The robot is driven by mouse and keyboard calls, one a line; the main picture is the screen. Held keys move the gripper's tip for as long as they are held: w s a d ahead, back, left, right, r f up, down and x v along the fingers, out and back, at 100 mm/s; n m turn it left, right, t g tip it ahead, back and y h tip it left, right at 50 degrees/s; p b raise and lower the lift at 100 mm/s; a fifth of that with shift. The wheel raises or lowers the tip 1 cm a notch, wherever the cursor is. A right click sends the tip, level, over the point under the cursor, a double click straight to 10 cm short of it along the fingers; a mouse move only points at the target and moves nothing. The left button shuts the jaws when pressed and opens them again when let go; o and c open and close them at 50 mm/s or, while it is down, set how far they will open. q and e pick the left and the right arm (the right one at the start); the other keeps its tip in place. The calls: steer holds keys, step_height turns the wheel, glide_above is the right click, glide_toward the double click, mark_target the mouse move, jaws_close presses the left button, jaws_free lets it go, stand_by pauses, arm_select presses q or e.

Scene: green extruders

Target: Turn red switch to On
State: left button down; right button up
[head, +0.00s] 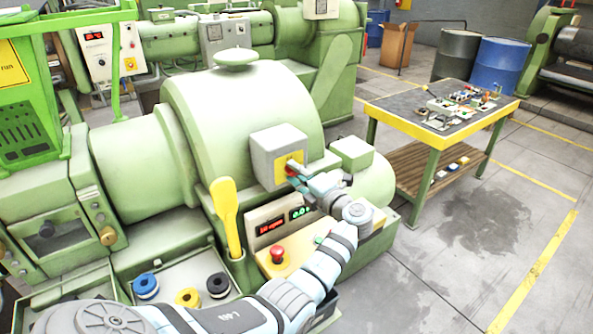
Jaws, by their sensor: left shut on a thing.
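The red switch (291,168) sits on a yellow plate on the side of a grey box (268,152), fixed to the green extruder (240,110). My left arm comes in from the bottom left, and my left gripper (297,174) is at the switch, with its fingers shut on it. The fingers hide much of the switch, so I cannot tell its exact position or any label. My right gripper does not show.
Below the box is a control panel with a red display (271,226), a green display (300,212) and a red mushroom button (277,253). A yellow lever (228,214) stands to the left. A work table (408,110) with small parts stands at the right, with open floor in front.

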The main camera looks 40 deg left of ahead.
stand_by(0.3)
arm_select(q)
steer(key=c, duration=1.3)
jaws_free()
steer(key=shift+w, duration=0.1)
steer(key=shift+d, duration=0.15)
steer(key=v, duration=1.1)
steer(key=shift+d, duration=0.4)
